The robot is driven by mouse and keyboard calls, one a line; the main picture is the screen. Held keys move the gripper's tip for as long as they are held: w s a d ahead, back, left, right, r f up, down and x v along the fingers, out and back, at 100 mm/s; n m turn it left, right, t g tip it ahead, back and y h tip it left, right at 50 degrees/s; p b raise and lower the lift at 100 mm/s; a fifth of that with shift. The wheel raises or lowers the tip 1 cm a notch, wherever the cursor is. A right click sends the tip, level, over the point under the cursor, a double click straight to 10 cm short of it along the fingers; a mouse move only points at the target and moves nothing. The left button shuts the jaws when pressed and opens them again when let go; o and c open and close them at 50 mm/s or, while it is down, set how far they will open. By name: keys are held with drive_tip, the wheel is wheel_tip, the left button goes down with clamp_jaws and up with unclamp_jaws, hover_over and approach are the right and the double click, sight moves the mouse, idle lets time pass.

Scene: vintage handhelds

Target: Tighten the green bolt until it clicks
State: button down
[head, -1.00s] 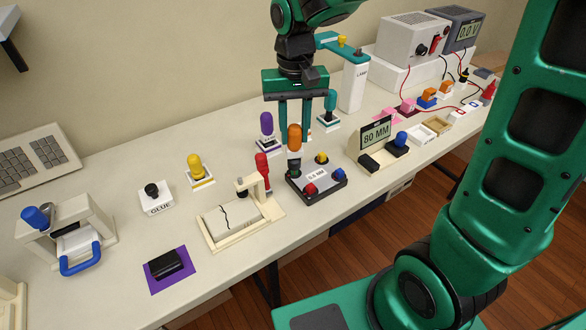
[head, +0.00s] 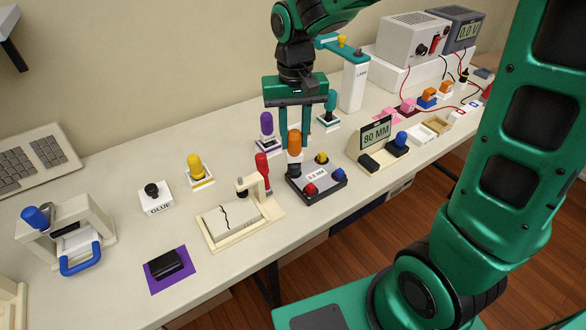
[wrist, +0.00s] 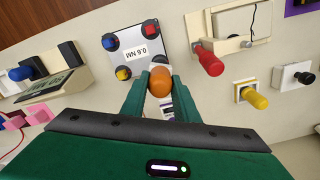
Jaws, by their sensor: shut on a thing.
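My gripper (head: 294,147) is shut on the orange handle of an upright driver (head: 295,142), which also shows between the fingers in the wrist view (wrist: 160,82). The driver's dark lower end (head: 294,169) stands over the back-left corner of a dark-edged plate (head: 322,180) labelled 0.6 NM. The green bolt is hidden at that corner, under the driver. I cannot tell whether the driver is fully seated on it. The plate's other corners carry a red bolt (head: 310,188), a blue bolt (head: 339,174) and a yellow bolt (head: 322,158).
A cream fixture with a red-handled clamp (head: 262,168) stands close left of the plate. A purple-handled tool (head: 267,124) and a teal-handled tool (head: 330,103) stand behind. An 80 MM display stand (head: 376,134) is to the right.

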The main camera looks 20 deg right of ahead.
drive_tip(key=shift+f, duration=0.3)
drive_tip(key=c, duration=1.3)
unclamp_jaws()
wheel_tip(320, 180, up, 11)
drive_tip(key=shift+w+f, duration=0.1)
drive_tip(key=shift+f, duration=0.1)
